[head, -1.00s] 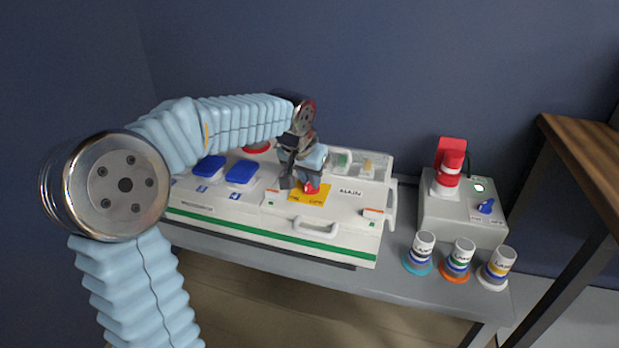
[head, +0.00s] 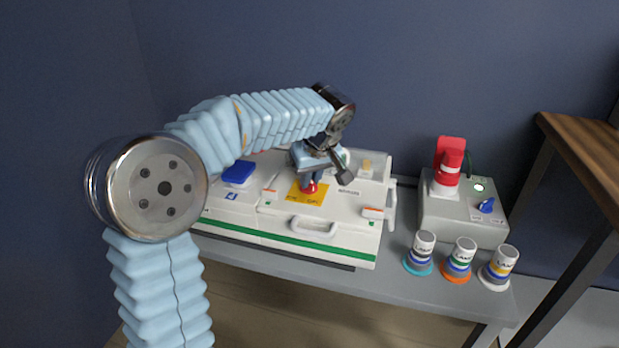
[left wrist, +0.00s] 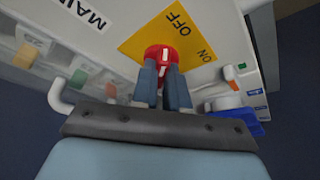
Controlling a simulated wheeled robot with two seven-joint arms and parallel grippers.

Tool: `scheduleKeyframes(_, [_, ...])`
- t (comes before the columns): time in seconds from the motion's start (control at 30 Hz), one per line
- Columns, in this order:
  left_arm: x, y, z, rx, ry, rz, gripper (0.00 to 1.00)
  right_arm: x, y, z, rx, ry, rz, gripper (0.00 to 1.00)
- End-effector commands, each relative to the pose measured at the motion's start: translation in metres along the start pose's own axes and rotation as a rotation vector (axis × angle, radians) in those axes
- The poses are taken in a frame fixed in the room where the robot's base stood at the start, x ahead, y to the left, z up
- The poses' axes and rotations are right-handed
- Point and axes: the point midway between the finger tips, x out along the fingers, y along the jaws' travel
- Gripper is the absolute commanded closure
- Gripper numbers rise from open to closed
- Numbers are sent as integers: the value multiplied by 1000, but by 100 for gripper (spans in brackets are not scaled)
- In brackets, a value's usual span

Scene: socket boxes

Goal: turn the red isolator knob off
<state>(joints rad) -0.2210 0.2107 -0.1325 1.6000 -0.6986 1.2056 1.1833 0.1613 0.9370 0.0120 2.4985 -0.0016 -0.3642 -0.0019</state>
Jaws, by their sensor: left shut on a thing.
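The red isolator knob (head: 309,188) stands on a yellow plate (head: 296,194) on top of the white panel box. My left gripper (head: 311,183) comes down on the knob from above and is shut on it. In the left wrist view the two blue-grey fingers sit against the sides of the red knob (left wrist: 160,52). White marks show on the knob. The yellow plate there carries the words OFF and ON, with OFF above the knob and ON to its right in that picture. My fingers hide part of the knob. My right gripper is in neither view.
The white panel box (head: 350,240) has a front handle (head: 314,228) and a blue cover (head: 238,173).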

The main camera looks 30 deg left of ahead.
Motion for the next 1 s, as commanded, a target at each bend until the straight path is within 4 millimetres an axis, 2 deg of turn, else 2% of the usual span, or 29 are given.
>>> scheduleKeyframes(0.3, [3, 0, 3, -93, -8, -46, 100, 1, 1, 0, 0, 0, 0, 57])
scheduleKeyframes(0.8, [3, 0, 3, -110, -9, -53, 100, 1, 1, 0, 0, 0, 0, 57])
scheduleKeyframes(0.83, [3, 0, 3, -109, -10, -53, 83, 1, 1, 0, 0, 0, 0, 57])
scheduleKeyframes(1.0, [2, 0, 2, -109, -7, -51, 61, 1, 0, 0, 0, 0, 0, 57])
